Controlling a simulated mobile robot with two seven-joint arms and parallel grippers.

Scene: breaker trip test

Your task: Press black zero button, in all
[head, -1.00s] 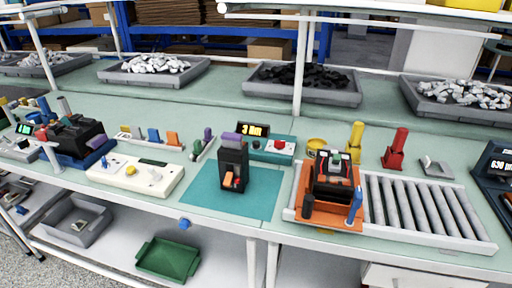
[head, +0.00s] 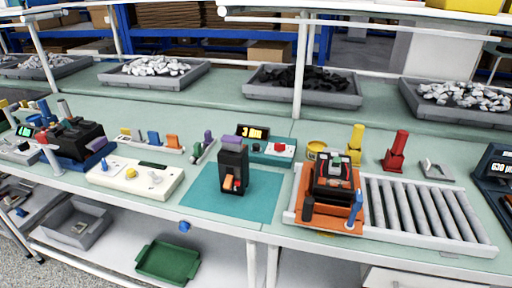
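A teal box (head: 270,156) stands behind the teal mat, with a lit yellow display (head: 252,133) on a black housing at its back left. On its top are a red button (head: 280,147) and a small dark button (head: 256,147); I cannot read any marking on the dark one. A black breaker (head: 233,162) with a purple top and an orange lever stands upright on the teal mat (head: 203,198). Neither of my grippers shows in the head view, and nothing touches the buttons.
A cream panel with knobs (head: 112,179) lies left of the mat. An orange fixture holding a black unit (head: 333,178) and a roller conveyor (head: 425,210) are to the right. Yellow (head: 356,142) and red (head: 395,150) upright tools stand behind the conveyor. Grey parts trays (head: 303,97) line the back.

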